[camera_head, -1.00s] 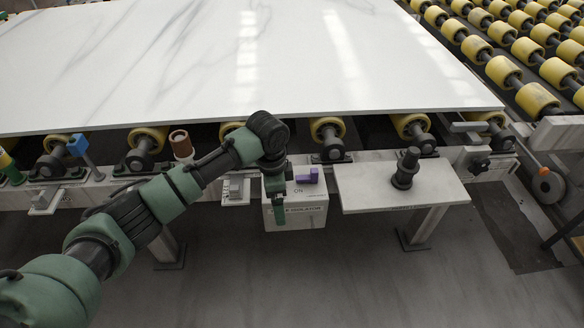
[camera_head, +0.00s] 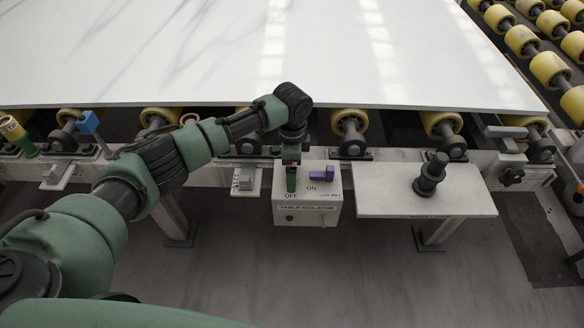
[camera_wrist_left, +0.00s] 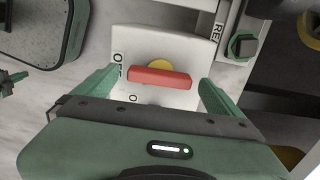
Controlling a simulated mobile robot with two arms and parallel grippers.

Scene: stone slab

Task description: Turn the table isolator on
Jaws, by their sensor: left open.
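The table isolator (camera_head: 308,210) is a white box labelled TABLE ISOLATOR, with OFF at its left and ON to the right of that. In the left wrist view, its red handle (camera_wrist_left: 160,78) lies on a round yellow base (camera_wrist_left: 159,65) on the white panel. My left gripper (camera_head: 291,180) is over the left part of the box. In the wrist view, the open fingers of my left gripper (camera_wrist_left: 158,84) stand on either side of the red handle, with gaps at both ends. The head view mostly hides the handle behind the gripper. My right gripper is out of view.
A pale side shelf (camera_head: 385,200) with a black knob (camera_head: 431,174) is to the right. The large stone slab (camera_head: 250,55) on yellow rollers (camera_head: 350,122) lies behind. The floor in front looks clear.

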